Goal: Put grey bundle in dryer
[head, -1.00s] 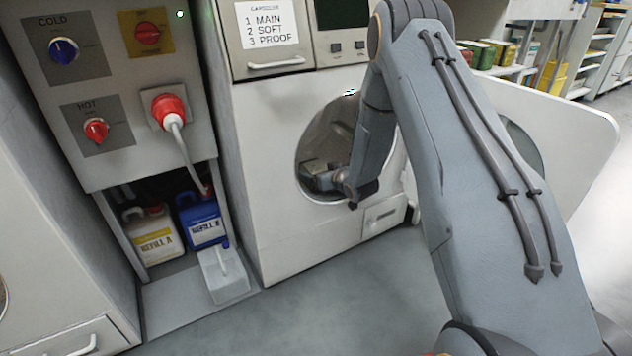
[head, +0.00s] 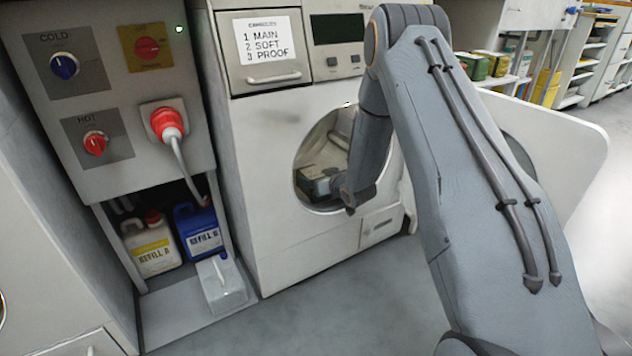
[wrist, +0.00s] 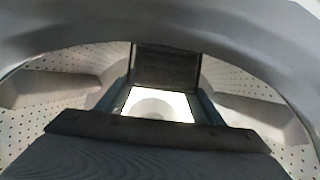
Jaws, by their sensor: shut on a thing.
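My gripper (wrist: 165,82) reaches through the round opening into the perforated drum (wrist: 60,90). In the head view my wrist fills part of the opening, and my forearm hides its right side. In the wrist view the blue-edged fingers are shut on a dark grey block, which I take as the grey bundle (wrist: 165,62). The bundle is held inside the drum, and its lower side is hidden. I cannot tell whether it touches the drum.
The opening's rim (wrist: 160,25) curves close above my gripper. Left of the dryer is a control cabinet (head: 105,170) with knobs and a red plug (head: 168,125). The floor (head: 340,300) in front is clear.

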